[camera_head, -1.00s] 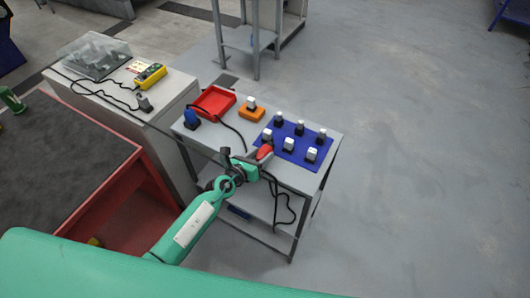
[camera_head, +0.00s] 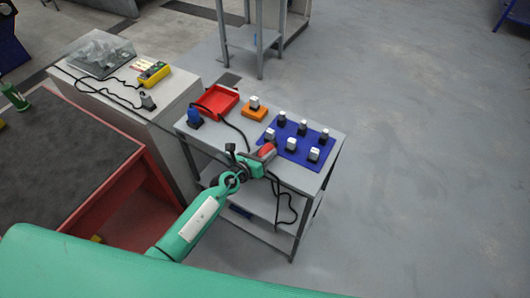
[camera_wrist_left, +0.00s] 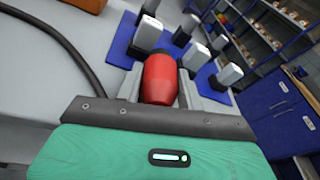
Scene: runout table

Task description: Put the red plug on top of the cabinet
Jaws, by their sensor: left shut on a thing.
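The red plug (camera_head: 267,149) is in the jaws of my left gripper (camera_head: 264,152), at the near left edge of the blue mat on the grey table. In the left wrist view the red plug (camera_wrist_left: 160,80) lies between the two fingers of my left gripper (camera_wrist_left: 162,72), which are shut on it. Its far end is dark. I cannot tell whether it still touches the table. The cabinet (camera_head: 178,96) is the pale grey block left of the table; its top holds several things. My right gripper is not in view.
On the table are a blue mat (camera_head: 292,157) with several white-topped black blocks, an orange block (camera_head: 252,113), a red tray (camera_head: 232,97), a blue plug (camera_head: 194,118) and a black cable (camera_head: 235,128). A yellow meter (camera_head: 153,74) and clear bin (camera_head: 92,58) occupy the cabinet top.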

